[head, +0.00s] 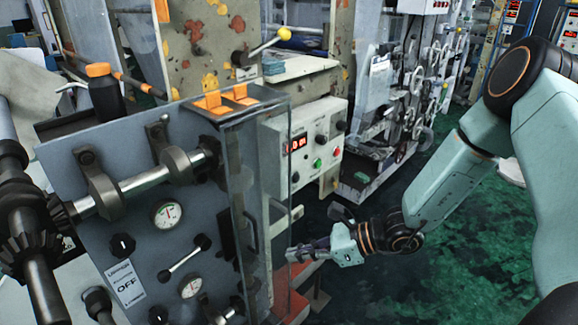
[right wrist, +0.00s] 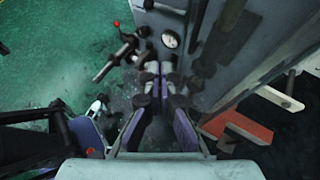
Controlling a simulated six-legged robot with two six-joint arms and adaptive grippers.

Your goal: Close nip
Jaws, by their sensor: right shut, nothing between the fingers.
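My right gripper (head: 292,254) is shut and empty beside the right edge of the grey machine panel (head: 225,240), close to its clear guard. Its shut fingertips (right wrist: 158,70) show in the right wrist view. There a dark lever with a red tip (right wrist: 117,24) lies ahead and to the left, apart from the fingers, near a round gauge (right wrist: 170,38). In the head view a lever with a yellow ball (head: 284,34) stands at the back. A short handle (head: 185,257) sits on the panel. I cannot tell which part works the nip. My left gripper is not visible.
A steel shaft (head: 150,178) with bevel gears crosses the panel's front. A control box (head: 310,145) with buttons stands behind the gripper. A red-orange bracket (right wrist: 240,128) lies right of the fingers in the wrist view. The green floor (head: 455,215) is open on the right.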

